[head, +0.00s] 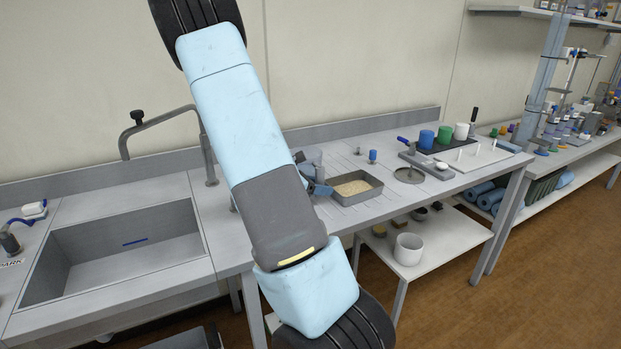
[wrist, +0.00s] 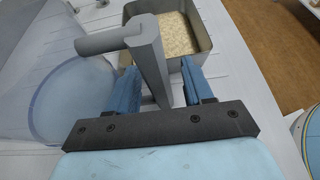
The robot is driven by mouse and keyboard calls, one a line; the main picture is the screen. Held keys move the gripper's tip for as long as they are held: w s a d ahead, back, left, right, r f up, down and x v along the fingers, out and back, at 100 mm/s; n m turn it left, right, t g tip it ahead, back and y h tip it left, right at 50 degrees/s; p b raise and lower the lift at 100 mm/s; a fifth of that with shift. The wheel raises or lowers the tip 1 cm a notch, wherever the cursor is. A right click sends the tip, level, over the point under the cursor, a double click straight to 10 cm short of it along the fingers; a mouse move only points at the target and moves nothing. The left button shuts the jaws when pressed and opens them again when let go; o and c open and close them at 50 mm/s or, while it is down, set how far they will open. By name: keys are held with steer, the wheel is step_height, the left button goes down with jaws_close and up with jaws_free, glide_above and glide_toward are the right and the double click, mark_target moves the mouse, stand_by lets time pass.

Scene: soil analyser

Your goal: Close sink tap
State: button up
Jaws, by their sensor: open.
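The sink tap's thin grey spout (head: 160,119) arches over the sink (head: 125,245) from an upright stem (head: 209,165), with a dark knob on its top. My arm hides the counter just right of the stem. My gripper (head: 318,184) shows past my arm, near the sand tray. In the wrist view its blue fingers (wrist: 160,88) are open, on either side of a grey bar (wrist: 149,60) with a round cross-piece. I cannot tell whether this bar is the tap's handle, or whether the fingers touch it. No water shows from the spout.
A metal tray of pale sand (head: 369,197) stands just beyond my gripper; it also shows in the wrist view (wrist: 208,45). Coloured cups (head: 427,139) stand farther right. A white pot (head: 408,249) stands on the lower shelf.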

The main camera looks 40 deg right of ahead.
jaws_close()
stand_by(0.4)
stand_by(0.9)
